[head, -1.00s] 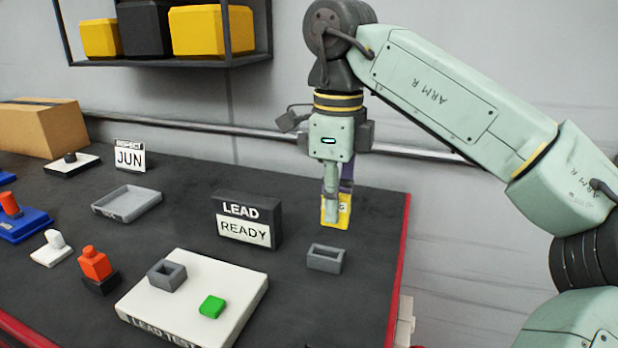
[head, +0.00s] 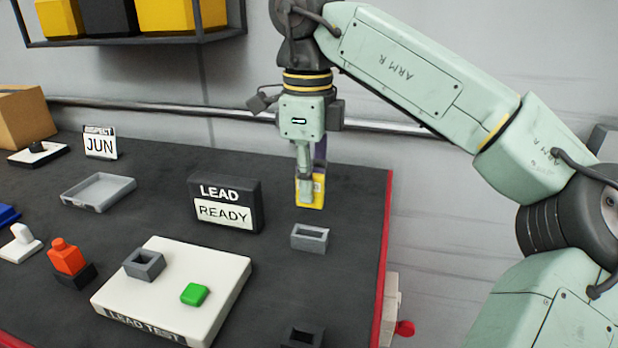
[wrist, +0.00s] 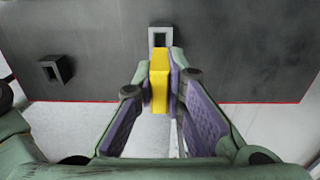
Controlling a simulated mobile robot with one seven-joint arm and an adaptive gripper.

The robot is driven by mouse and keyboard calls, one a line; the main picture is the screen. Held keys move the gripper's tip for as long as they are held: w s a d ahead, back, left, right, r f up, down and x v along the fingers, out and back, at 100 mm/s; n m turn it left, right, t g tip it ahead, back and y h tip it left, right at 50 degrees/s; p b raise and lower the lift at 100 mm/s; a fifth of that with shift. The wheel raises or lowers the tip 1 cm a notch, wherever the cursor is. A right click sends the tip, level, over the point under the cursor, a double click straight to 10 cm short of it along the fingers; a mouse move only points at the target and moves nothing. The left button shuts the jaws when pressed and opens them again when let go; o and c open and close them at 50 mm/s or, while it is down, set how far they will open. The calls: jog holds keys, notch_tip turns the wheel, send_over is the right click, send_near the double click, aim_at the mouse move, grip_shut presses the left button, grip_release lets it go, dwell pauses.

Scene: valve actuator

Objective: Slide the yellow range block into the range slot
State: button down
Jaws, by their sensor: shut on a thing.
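The yellow range block (head: 316,192) is held upright between the fingers of my gripper (head: 309,188). In the wrist view the purple finger pads of my gripper (wrist: 165,85) close on both sides of the yellow block (wrist: 159,82). A grey open-topped slot (head: 309,237) stands on the dark table, just in front of the block in the head view. A slot also shows just beyond the block in the wrist view (wrist: 160,36). The block is outside the slot. I cannot tell whether its bottom touches the table. No label shows on the slot.
A second dark slot (head: 303,338) sits at the bottom edge. The LEAD READY sign (head: 224,205) stands left of the gripper. The white LEAD TEST board (head: 218,272) carries a grey socket (head: 144,264) and a green button (head: 195,294). The table's red edge (head: 384,262) is at right.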

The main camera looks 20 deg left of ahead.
aim_at(308, 205)
jog(key=shift+f+b, duration=1.15)
jog(key=shift+f, duration=1)
jog(key=shift+f, duration=1.35)
dwell(0.6)
jog(key=c, duration=1.6)
grip_release()
jog(key=shift+o, duration=0.2)
jog(key=shift+r, duration=0.15)
notch_tip(308, 205, up, 7)
jog(key=shift+w+r, duration=0.1)
jog(key=shift+r, duration=0.05)
